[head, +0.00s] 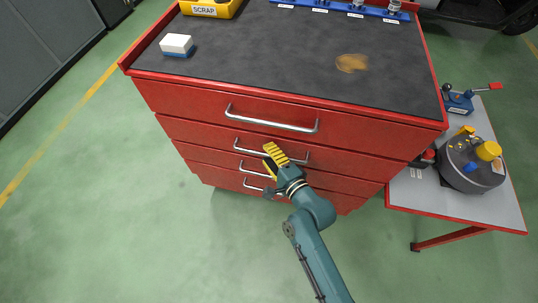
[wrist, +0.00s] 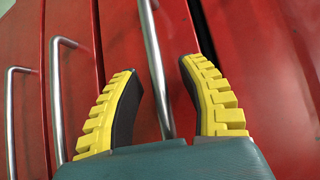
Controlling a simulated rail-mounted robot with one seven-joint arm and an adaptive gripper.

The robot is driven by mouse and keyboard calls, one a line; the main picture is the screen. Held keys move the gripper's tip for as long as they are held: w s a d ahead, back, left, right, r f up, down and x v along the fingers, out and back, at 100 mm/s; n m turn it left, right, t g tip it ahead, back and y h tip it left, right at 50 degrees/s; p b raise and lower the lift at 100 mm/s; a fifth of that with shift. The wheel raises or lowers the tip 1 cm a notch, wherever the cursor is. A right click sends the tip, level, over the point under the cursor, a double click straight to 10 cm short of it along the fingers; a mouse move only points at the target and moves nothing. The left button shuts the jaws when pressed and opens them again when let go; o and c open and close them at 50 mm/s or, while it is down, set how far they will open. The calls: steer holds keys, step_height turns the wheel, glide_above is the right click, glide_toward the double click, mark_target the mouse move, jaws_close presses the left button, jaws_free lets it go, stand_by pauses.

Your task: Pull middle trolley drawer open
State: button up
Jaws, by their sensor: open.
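The red trolley (head: 165,98) has several stacked drawers with silver bar handles, and they look shut in the head view. My gripper (head: 269,156) is at the front of the second drawer from the top (head: 345,165). In the wrist view my gripper (wrist: 157,69) is open, with one yellow-ribbed finger on each side of that drawer's handle (wrist: 153,50). The handle also shows in the head view (head: 242,149), partly hidden by the fingers. Whether a finger touches the bar cannot be told.
The top drawer's handle (head: 272,123) is above my gripper; lower handles (wrist: 56,100) lie beside it. The dark trolley top (head: 270,60) holds a yellow scrap bin (head: 205,10) and a white-and-blue block (head: 176,45). A side table (head: 420,190) stands right. Green floor in front is clear.

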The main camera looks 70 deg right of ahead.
steer(key=shift+c, duration=0.4)
jaws_close()
steer(key=shift+s, duration=0.1)
steer(key=shift+a, duration=0.1)
